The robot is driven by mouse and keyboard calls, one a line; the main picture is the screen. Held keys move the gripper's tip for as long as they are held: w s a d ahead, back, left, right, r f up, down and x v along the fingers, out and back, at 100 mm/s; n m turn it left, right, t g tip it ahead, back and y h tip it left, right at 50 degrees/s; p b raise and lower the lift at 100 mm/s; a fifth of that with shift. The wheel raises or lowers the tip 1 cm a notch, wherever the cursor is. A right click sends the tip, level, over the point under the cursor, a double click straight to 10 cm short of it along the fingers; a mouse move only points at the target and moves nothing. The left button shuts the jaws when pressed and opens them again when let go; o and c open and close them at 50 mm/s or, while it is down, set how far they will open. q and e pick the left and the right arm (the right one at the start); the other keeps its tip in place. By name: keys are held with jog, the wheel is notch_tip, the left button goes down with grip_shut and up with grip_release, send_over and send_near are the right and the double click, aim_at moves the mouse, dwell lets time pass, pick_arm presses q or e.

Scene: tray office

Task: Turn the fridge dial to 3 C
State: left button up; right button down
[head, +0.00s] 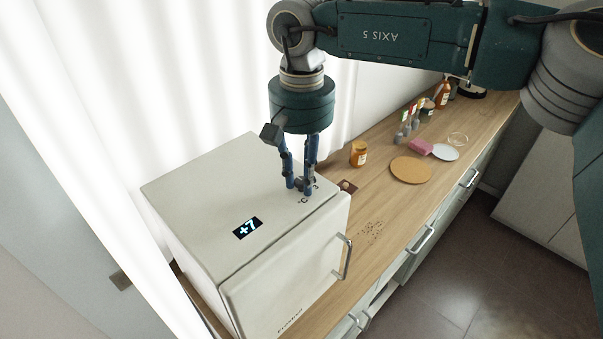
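The white fridge (190,190) stands on the left end of the wooden counter. A dark display (248,228) on its top reads "+7". The dial (303,185) is a small dark knob near the fridge's right front corner, with small marks beside it. My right gripper (299,188) points straight down over the dial, one blue finger on each side of it. The fingers hide much of the dial, and I cannot tell whether they touch it. My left gripper is not in view.
An orange jar (358,154), a round cork mat (411,170), a pink sponge (420,147) and a white plate (445,152) stand on the counter (385,207) to the right. The fridge door handle (346,257) sticks out at the front. Dark crumbs (372,232) lie near the front edge.

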jog(key=shift+m+b, duration=0.3)
jog(key=shift+m, duration=0.1)
jog(key=m+b, duration=0.1)
jog(key=m, duration=0.2)
jog(key=shift+b, duration=0.35)
jog(key=shift+m+b, duration=0.4)
jog(key=shift+m, duration=0.5)
jog(key=m+b, duration=0.2)
jog(key=m, duration=0.4)
jog(key=m+b, duration=0.2)
jog(key=m, duration=0.4)
jog(key=shift+w+r+m, duration=0.1)
jog(key=shift+m, duration=0.2)
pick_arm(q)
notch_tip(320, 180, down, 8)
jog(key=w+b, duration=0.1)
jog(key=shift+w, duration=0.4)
pick_arm(e)
jog(key=m, duration=0.5)
jog(key=shift+m, duration=0.3)
jog(key=shift+r, duration=0.1)
